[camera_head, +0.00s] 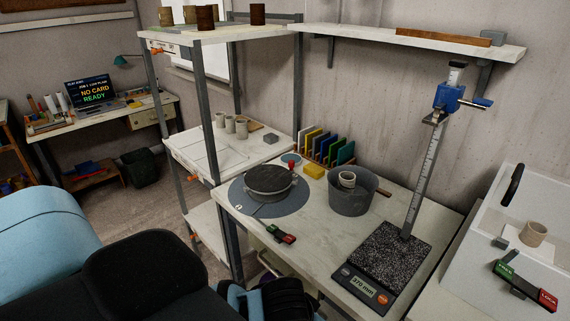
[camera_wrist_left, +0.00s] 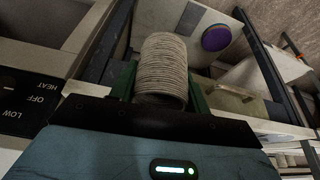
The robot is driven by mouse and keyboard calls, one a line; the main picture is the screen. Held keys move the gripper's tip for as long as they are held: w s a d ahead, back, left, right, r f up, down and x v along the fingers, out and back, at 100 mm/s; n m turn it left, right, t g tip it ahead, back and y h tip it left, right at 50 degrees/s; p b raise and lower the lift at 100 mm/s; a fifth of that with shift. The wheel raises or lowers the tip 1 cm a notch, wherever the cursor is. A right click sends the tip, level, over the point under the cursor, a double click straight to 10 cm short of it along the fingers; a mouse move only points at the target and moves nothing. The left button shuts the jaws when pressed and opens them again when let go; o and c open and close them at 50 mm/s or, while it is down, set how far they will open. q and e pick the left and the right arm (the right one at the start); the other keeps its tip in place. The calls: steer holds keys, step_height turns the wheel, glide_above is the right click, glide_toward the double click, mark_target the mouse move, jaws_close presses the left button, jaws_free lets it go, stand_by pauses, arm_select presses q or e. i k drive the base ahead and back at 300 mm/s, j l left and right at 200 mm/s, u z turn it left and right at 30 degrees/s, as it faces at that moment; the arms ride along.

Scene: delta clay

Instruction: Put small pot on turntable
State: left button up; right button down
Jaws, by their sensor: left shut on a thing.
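The small pot (camera_wrist_left: 164,70) is a beige, ribbed clay cylinder in the left wrist view. My left gripper (camera_wrist_left: 162,88) is shut on it, with a dark green finger on each side. The held pot and the fingers do not show in the head view. The turntable (camera_head: 268,181) is a dark, round, raised disc at the left of the worktable, on a wider blue-grey round base (camera_head: 254,207). I see no pot on it. My right gripper is not in view.
A grey bucket (camera_head: 351,200) with a cup inside stands right of the turntable. A height gauge (camera_head: 421,180) rises from a speckled plate. A shelf post (camera_head: 208,150) stands left of the table.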

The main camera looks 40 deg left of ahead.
mark_target(268, 177)
steer(key=j+u, duration=0.2)
steer(key=j, duration=0.35)
steer(key=j+u, duration=0.15)
steer(key=j, duration=0.4)
steer(key=j+u, duration=0.2)
steer(key=j, duration=0.4)
steer(key=i+j+u, duration=0.15)
steer(key=j, duration=0.35)
steer(key=j+u, duration=0.2)
steer(key=j, duration=0.4)
